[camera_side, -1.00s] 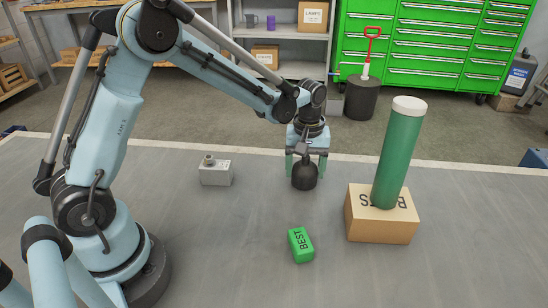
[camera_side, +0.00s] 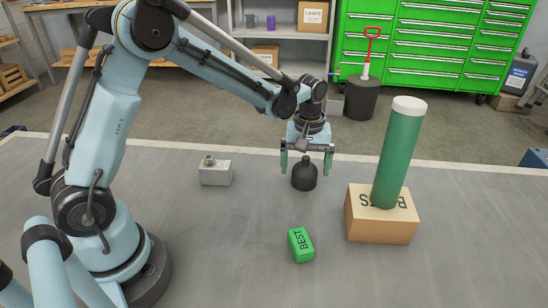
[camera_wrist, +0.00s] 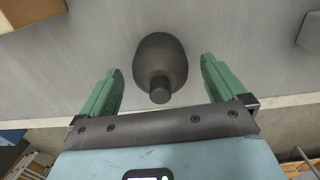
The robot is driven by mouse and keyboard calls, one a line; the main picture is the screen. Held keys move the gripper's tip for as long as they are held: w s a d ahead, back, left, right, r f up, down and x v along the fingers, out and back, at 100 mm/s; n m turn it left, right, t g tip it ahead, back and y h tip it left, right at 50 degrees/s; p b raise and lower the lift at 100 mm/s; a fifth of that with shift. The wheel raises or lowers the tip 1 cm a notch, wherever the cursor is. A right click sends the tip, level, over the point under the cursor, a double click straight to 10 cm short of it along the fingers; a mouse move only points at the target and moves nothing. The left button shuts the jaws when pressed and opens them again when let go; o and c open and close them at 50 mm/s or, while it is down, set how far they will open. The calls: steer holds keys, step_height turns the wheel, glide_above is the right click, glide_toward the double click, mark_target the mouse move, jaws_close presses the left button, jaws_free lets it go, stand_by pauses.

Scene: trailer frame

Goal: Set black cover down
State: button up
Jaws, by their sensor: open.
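The black cover (camera_side: 304,175) is a dark, rounded piece with a narrow neck on top. It stands upright on the grey table in the side view. My gripper (camera_side: 307,164) is above and around it, with its green fingers spread to either side. In the wrist view the black cover (camera_wrist: 160,62) sits ahead of and between the open fingers of my gripper (camera_wrist: 160,75). Clear gaps show between the cover and both fingers.
A grey metal box (camera_side: 215,173) with a small fitting stands to the left. A green block (camera_side: 300,245) marked BEST lies in front. A cardboard box (camera_side: 382,226) to the right bears a tall green cylinder (camera_side: 397,150) with a white cap. Table between them is clear.

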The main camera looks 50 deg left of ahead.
step_height(320, 180, up, 11)
steer(key=shift+f, duration=0.15)
steer(key=shift+s+r, duration=0.3)
steer(key=shift+r, duration=0.1)
steer(key=s+m+t, duration=0.7)
steer(key=s+m, duration=0.2)
steer(key=s, duration=0.5)
steer(key=shift+s+f+m, duration=0.2)
steer(key=shift+f+m, duration=0.1)
